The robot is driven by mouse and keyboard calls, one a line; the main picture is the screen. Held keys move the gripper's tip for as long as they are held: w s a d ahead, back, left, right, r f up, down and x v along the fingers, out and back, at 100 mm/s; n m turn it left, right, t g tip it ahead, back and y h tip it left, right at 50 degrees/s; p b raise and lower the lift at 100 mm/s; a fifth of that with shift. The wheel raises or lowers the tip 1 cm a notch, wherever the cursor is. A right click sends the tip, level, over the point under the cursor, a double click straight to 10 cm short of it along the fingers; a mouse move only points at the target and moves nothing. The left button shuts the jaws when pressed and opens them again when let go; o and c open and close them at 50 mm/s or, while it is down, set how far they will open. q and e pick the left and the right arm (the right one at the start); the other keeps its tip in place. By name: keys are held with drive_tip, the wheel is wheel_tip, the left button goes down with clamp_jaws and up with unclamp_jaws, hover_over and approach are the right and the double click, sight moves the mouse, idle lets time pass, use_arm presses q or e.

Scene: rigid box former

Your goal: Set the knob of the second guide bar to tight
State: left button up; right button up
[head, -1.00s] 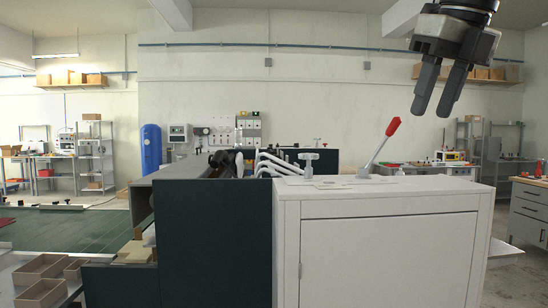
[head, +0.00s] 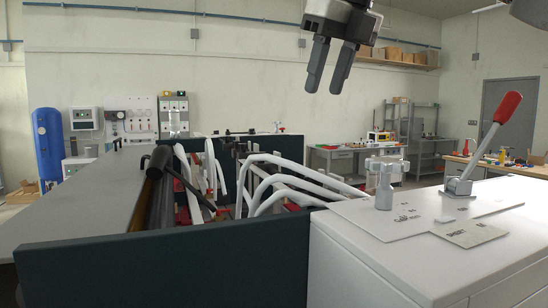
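White bent guide bars (head: 262,182) run across the open bed of the machine, behind a dark panel. Small red parts show low among the bars, partly hidden by them. I cannot tell which of these is the knob of the second guide bar, nor its setting. A grey knob-topped post (head: 384,190) stands upright on the white cabinet top to the right of the bars. My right gripper (head: 324,90) hangs fingers down in the air above and beyond the bars in the picture. Its two fingers are a little apart with nothing between them. My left gripper is not in view.
A red-handled lever (head: 492,135) leans up from the white cabinet (head: 395,265), beside flat label plates (head: 470,232). The dark front panel (head: 180,268) rises before the bars. A black roller (head: 157,175) and a grey side panel (head: 85,195) lie to the left.

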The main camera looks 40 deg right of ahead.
sight(302, 171)
drive_tip(key=x, duration=1.5)
drive_tip(key=shift+s+f, duration=0.2)
drive_tip(key=c, duration=0.7)
